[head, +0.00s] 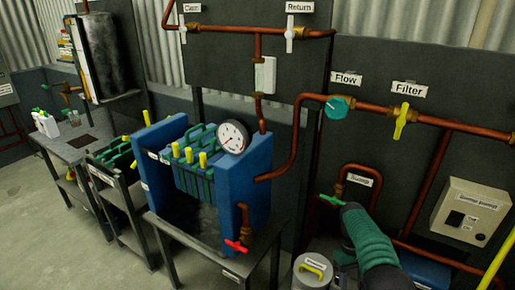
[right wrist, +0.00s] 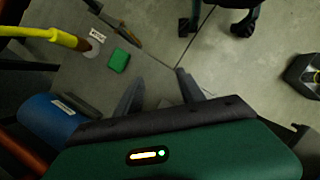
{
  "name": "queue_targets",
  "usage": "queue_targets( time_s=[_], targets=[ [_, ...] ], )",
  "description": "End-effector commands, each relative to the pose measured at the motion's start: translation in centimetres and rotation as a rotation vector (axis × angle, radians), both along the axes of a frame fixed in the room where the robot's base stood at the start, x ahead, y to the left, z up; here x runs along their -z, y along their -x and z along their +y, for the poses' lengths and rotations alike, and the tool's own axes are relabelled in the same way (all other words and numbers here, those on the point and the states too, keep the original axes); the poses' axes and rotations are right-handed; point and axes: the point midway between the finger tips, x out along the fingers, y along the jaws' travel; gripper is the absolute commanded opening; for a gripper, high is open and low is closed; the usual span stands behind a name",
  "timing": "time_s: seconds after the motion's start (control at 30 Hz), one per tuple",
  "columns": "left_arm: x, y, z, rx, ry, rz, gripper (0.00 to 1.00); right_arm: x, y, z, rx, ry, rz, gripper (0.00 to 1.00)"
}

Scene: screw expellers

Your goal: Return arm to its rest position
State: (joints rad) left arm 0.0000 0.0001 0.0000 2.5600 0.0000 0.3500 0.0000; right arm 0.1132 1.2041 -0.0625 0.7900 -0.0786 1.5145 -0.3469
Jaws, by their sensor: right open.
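My right arm, with a green ribbed sleeve, rises from the lower right of the head view, its dark end beside the green valve handle (head: 331,200) near the "Sump" label. In the right wrist view the right gripper (right wrist: 158,78) has its two dark fingers spread, with nothing between them but floor. Its fingers cannot be made out in the head view. My left gripper is not in view.
A blue press (head: 258,165) with a gauge (head: 232,137) and a red valve handle (head: 236,246) stands left. A grey bucket (head: 309,273), copper pipes (head: 297,150) and a pump box (head: 470,212) are near the arm. Open floor (head: 40,215) lies far left.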

Motion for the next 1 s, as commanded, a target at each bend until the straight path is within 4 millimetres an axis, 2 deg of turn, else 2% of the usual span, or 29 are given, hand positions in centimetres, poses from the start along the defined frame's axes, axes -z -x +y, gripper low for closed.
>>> queue_targets(
  time_s=[0.33,0.57,0.67,0.77,1.0],
  targets=[
    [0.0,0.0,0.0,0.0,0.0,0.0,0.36,-2.1,0.5,1.3,0.024,0.0,-0.089,0.46],
    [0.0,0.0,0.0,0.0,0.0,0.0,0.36,-4.3,2.3,3.1,0.053,-0.006,-0.193,0.46],
    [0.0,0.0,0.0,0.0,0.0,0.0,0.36,-5.4,3.8,4.2,0.073,-0.012,-0.251,0.46],
    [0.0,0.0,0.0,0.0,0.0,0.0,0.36,-6.6,6.3,5.7,0.097,-0.02,-0.327,0.46],
    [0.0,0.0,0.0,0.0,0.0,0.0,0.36,-8.1,14.3,8.8,0.162,-0.046,-0.502,0.46]
  ],
)
